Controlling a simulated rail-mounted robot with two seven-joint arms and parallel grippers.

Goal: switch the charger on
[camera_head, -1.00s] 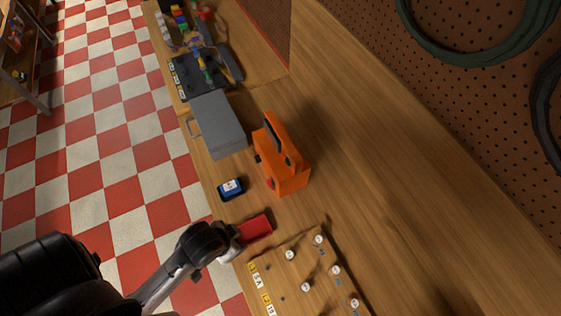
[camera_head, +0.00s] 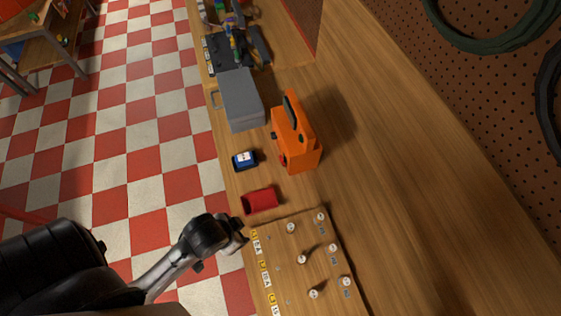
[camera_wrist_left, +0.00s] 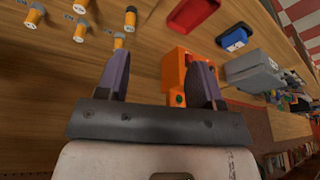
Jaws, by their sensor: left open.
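The charger appears to be the orange box (camera_head: 300,145) with a handle, standing on the wooden bench. A small red part (camera_head: 283,159) shows low on its side facing the bench's front edge. In the head view the left gripper (camera_head: 240,232) hangs by the bench's front edge, near the pegboard corner and apart from the orange box. My right gripper is not in view.
A blue battery-like block (camera_head: 245,160) and a red tray (camera_head: 260,201) lie along the front edge. A grey case (camera_head: 242,100) stands beyond them. A wooden board (camera_head: 280,250) carries several white-topped pegs. The bench behind the orange box is clear.

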